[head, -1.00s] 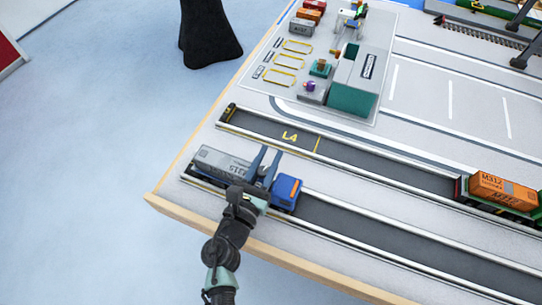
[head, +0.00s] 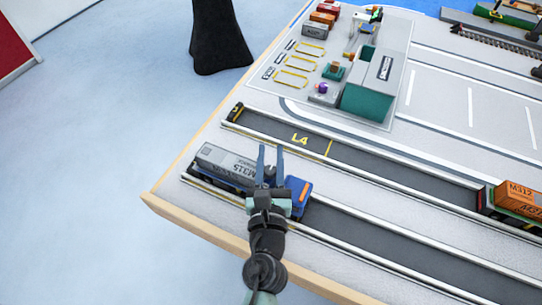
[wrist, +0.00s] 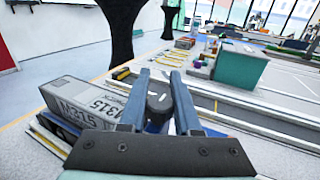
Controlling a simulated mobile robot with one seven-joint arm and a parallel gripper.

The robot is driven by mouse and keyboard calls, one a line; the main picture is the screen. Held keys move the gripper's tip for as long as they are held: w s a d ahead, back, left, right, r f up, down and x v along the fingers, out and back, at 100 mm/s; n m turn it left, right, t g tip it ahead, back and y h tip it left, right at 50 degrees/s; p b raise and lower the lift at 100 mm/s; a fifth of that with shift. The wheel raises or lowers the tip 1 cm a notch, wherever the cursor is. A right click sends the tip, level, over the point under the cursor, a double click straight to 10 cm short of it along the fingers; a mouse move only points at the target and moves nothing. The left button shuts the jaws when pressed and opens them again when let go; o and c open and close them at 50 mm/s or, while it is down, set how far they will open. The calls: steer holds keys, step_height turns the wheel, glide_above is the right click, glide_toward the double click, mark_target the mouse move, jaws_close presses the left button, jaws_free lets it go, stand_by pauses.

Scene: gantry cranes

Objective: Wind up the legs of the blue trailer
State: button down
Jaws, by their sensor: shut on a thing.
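The grey container marked M315 (head: 226,163) lies on the blue trailer (head: 222,180) in the near lane at the table's left end. A blue and orange truck cab (head: 299,195) stands at the right end of the trailer. My gripper (head: 270,152) is over the trailer between container and cab. In the wrist view its two blue fingers (wrist: 161,82) are shut on a dark round knob (wrist: 159,101), with the container (wrist: 88,103) just left of them. The trailer's legs are hidden behind the gripper and container.
The lane marked L4 (head: 299,139) is empty at its left end. An orange container M312 (head: 520,198) on a green vehicle stands at its right. A grey platform with a teal block (head: 366,103) lies farther back. The table's wooden edge (head: 210,228) is close in front.

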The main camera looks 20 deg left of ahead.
steer(key=c, duration=0.6)
jaws_free()
steer(key=b+v, duration=0.4)
steer(key=v, duration=0.9)
